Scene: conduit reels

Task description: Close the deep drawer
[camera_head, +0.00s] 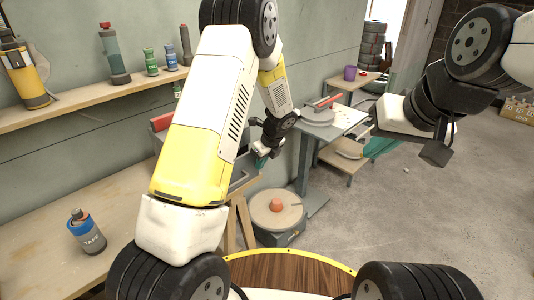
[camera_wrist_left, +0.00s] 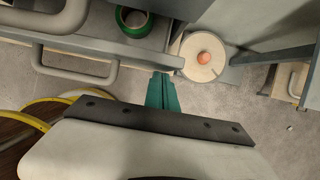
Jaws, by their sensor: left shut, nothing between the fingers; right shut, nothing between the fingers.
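Grey drawer fronts with loop handles fill the upper left of the left wrist view. One handle (camera_wrist_left: 75,66) is near the middle left, and another (camera_wrist_left: 45,20) is at the top left corner. I cannot tell for certain which belongs to the deep drawer. In the head view a grey drawer edge (camera_head: 244,178) shows beside my left forearm, which hides most of it. My left gripper (camera_wrist_left: 163,98) is shut and empty, its teal fingers just right of the middle handle and apart from it; it also shows in the head view (camera_head: 263,161). My right gripper (camera_head: 383,147) is shut and empty, raised at the right.
A round turntable (camera_head: 275,210) with an orange knob stands on the floor beyond. Open floor lies to the right.

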